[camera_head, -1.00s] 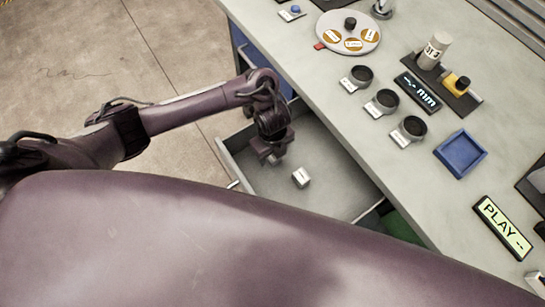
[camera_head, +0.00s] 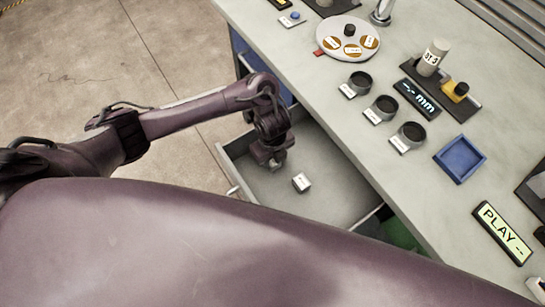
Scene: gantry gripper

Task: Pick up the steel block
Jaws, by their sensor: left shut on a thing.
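My left gripper (camera_head: 274,162) reaches down into the open grey drawer (camera_head: 337,207). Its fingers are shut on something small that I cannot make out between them. A small grey block with a white label (camera_head: 301,183) lies on the drawer floor, just right of the gripper and apart from it. I cannot tell whether this labelled block or the hidden thing in the fingers is the steel block. My right gripper is not in view.
The workbench (camera_head: 330,85) runs above the drawer. On it are several dark round cups, a blue tray (camera_head: 460,160), a round plate with labelled discs (camera_head: 329,38), a display (camera_head: 418,99) and a PLAY sign (camera_head: 503,232). The drawer walls surround the gripper closely.

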